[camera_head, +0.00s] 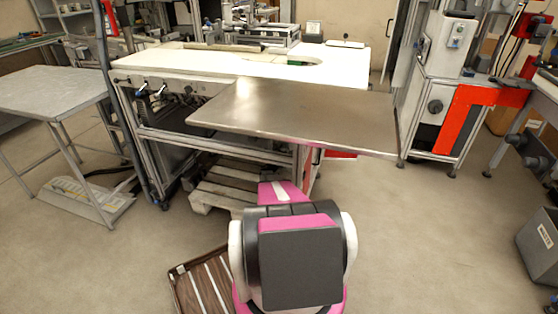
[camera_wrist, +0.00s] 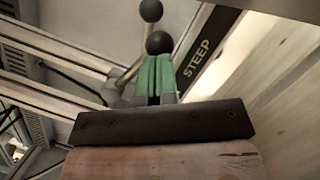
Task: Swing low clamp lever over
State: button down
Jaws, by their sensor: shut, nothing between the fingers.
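In the wrist view, my gripper (camera_wrist: 157,60) shows as two green fingers, shut together with nothing between them. A black ball knob (camera_wrist: 159,42) is just past the fingertips; whether they touch it, I cannot tell. A second black ball knob (camera_wrist: 151,10) sits farther up, on a thin metal rod (camera_wrist: 147,33) that runs down behind the fingers. These look like clamp lever parts; which one is the low clamp lever is not clear. The pivot is hidden. In the head view, my gripper is out of sight.
A black strip marked STEEP (camera_wrist: 210,45) lies right of the fingers, beside metal rails (camera_wrist: 50,65). In the head view, a metal tabletop (camera_head: 300,115) juts from the white bench (camera_head: 160,62) above my arm. A wooden pallet (camera_head: 215,187) lies below.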

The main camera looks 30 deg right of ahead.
jog(key=shift+s+d+r, duration=0.2)
jog(key=shift+d+r, duration=0.2)
jog(key=shift+r, duration=0.4)
jog(key=shift+d+r, duration=0.15)
dwell(0.4)
